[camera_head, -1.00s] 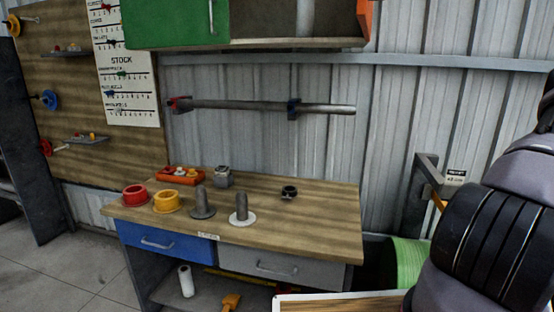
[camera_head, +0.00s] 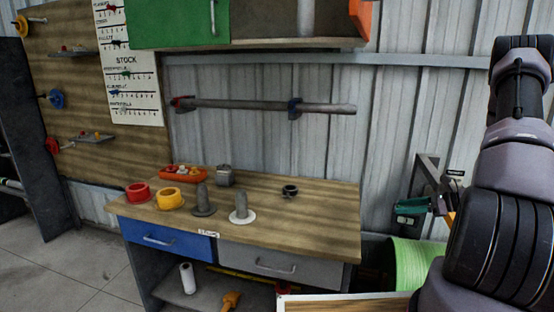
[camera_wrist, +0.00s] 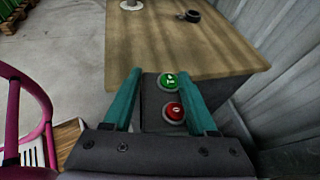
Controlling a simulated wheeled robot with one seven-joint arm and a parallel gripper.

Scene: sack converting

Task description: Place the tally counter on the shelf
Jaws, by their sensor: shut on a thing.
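My gripper (camera_head: 408,210) has teal fingers and is right of the workbench in the head view. In the wrist view, my gripper (camera_wrist: 162,92) is shut on a dark box (camera_wrist: 152,122) with a green and a red button. I cannot tell whether this box is the tally counter. A small grey boxy thing (camera_head: 224,176) stands at the back of the workbench (camera_head: 320,225); its details are too small to tell. A wooden-floored cabinet shelf (camera_head: 290,44) hangs above the bench.
The bench holds a red ring (camera_head: 137,193), a yellow ring (camera_head: 170,199), two grey posts (camera_head: 203,205) (camera_head: 241,208), a red tray (camera_head: 182,173) and a small black ring (camera_head: 290,190). A wall bar (camera_head: 250,105) spans above. A green roll (camera_head: 415,262) lies right of the bench.

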